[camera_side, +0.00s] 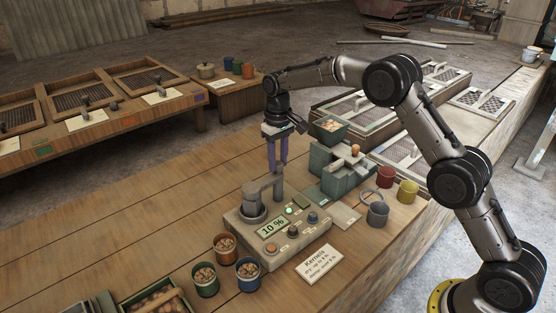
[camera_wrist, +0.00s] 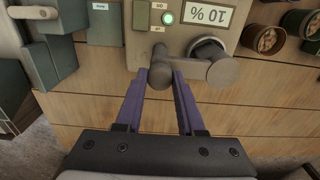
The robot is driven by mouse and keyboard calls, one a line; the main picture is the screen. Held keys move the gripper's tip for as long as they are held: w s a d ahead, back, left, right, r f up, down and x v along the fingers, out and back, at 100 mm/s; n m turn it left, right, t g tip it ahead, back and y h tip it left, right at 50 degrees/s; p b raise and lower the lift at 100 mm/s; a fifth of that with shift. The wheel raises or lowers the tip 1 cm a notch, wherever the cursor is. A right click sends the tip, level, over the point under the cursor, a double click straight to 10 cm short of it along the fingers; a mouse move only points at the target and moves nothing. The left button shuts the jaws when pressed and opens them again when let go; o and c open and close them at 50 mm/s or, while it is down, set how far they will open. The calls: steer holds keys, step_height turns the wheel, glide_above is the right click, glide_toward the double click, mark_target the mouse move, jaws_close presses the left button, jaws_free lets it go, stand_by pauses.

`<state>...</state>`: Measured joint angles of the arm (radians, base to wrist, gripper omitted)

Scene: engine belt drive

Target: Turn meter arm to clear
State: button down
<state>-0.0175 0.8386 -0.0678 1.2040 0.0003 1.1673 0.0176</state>
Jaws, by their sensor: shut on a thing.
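The meter (camera_side: 248,233) is a beige box on the bench, with a display (camera_side: 273,228) reading "10 %". A small green lamp (camera_wrist: 168,18) on it is lit. Its grey meter arm (camera_side: 262,187) lies across the round cup (camera_side: 254,209), which it partly covers. The wrist view shows the arm (camera_wrist: 185,71) running from over the cup to a rounded end. My gripper (camera_side: 278,166) points down, its purple fingers shut on that end of the meter arm. In the wrist view my gripper (camera_wrist: 162,77) has one finger on each side of it.
Three cups of kernels (camera_side: 226,247) stand in front of the meter, beside a sign (camera_side: 318,265). A grey-green machine (camera_side: 335,172) stands right of the meter, with red, yellow and grey cups (camera_side: 378,214) nearby.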

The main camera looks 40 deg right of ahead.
steer(key=shift+r+m, duration=0.1)
steer(key=shift+m, duration=0.2)
stand_by(0.8)
steer(key=m, duration=0.3)
steer(key=shift+m, duration=0.4)
steer(key=m, duration=1.3)
steer(key=shift+m, duration=0.4)
steer(key=c, duration=0.5)
jaws_free()
step_height(320, 180, up, 14)
steer(key=shift+f, duration=0.1)
